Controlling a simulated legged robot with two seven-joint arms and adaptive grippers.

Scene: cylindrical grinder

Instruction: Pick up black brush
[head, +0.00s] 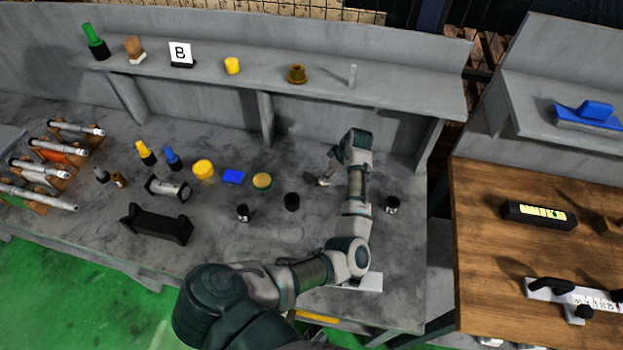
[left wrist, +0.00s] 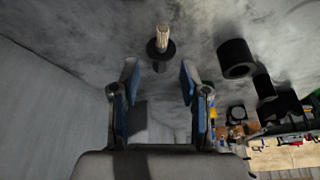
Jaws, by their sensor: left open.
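The black brush (left wrist: 161,50) shows in the left wrist view as a dark round part with a pale bristle-like end. It is on the grey bench, just beyond and roughly centred on the gap between my left fingertips, with nothing gripped. My left gripper (left wrist: 158,75) is open and empty, with its two blue-padded fingers spread. In the head view my left gripper (head: 322,181) is low over the bench, left of my wrist. There the brush cannot be clearly told apart from the gripper. My right gripper is not in view.
A black cylinder (head: 292,202) stands left of the gripper, with a smaller black piece (head: 242,212) farther left. Another black-topped piece (head: 392,205) stands right of my arm. A shelf (head: 330,82) runs behind. Bare bench lies in front of the cylinders.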

